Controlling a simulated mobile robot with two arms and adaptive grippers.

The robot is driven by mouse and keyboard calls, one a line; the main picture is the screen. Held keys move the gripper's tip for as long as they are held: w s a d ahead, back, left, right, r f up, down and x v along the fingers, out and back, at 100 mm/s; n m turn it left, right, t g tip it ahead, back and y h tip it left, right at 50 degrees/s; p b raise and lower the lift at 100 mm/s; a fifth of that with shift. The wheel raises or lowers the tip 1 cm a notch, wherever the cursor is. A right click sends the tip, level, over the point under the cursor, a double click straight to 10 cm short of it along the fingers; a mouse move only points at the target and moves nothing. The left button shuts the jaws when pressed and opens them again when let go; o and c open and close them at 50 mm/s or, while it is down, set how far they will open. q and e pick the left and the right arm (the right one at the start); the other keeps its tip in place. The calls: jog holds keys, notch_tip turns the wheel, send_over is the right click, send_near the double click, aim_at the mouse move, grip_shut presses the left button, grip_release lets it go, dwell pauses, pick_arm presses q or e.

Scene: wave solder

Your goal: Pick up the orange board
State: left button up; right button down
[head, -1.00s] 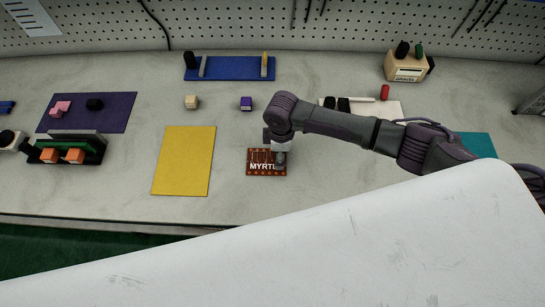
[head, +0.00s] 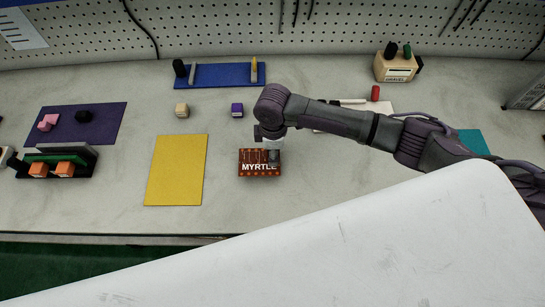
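The orange board (head: 259,169) is a small reddish-orange plate with white letters reading MYRTLE, right of the yellow mat. My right gripper (head: 274,155) comes down over its upper right part and appears shut on it. The board looks slightly raised off the bench, but the height is hard to judge. The fingertips are small and partly hidden against the board. My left gripper is not in view.
A yellow mat (head: 175,170) lies left of the board. A purple block (head: 237,110), a tan block (head: 182,110) and a blue rack (head: 219,75) are behind. A black holder with orange blocks (head: 51,168) is at left. Bench between is clear.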

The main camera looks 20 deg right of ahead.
jog(key=s+d+r+b, duration=0.2)
jog(key=d+r, duration=0.5)
jog(key=d, duration=0.4)
jog(key=shift+s+r, duration=0.2)
jog(key=shift+s, duration=0.7)
jog(key=shift+r, duration=0.1)
